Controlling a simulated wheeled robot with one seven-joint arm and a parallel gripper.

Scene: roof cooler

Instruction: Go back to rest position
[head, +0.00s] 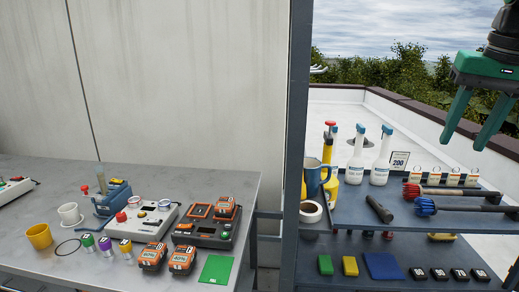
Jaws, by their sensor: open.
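My gripper (470,130) is at the upper right of the head view. Its two green fingers point down and stand apart, with nothing between them. It hangs in front of and above the dark shelf unit (345,215), higher than the things on the upper shelf and touching none of them. My dark wrist shows above it at the picture's edge, and the rest of the arm is out of view.
A grey table (235,185) on the left holds orange battery packs (152,256), a control box (146,222) and cups (39,236). A dark post (297,120) stands between table and shelves. The shelves hold white spray bottles (381,160), brushes (450,206) and small blocks (349,266).

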